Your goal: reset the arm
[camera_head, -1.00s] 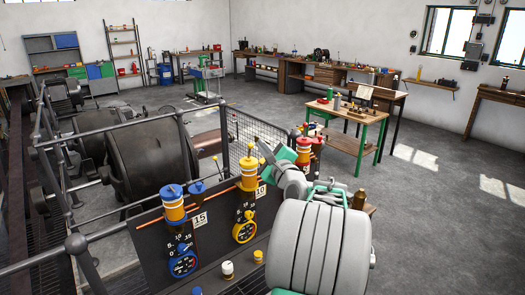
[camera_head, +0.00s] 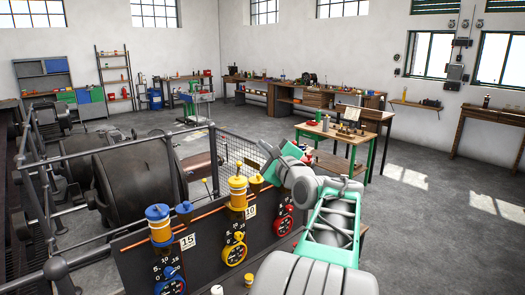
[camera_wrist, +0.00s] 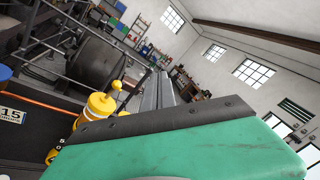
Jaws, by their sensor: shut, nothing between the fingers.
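My arm reaches from the bottom right of the head view over the dark gauge panel (camera_head: 206,262). My gripper (camera_head: 268,158) is at its far end, above the panel's right part, near the red gauge (camera_head: 284,220). In the wrist view my gripper (camera_wrist: 160,93) is shut and empty; its green body with a dark edge fills the lower part. A yellow cup (camera_wrist: 100,104) shows left of the fingers in the wrist view, apparently apart from them. My arm hides part of the panel's right end.
On the panel stand a blue-topped cup (camera_head: 160,225) and a yellow cup (camera_head: 237,192) with a yellow gauge (camera_head: 234,250). Railings and a large dark machine (camera_head: 135,178) are at left. A green-legged workbench (camera_head: 341,136) stands behind. Grey floor is open at right.

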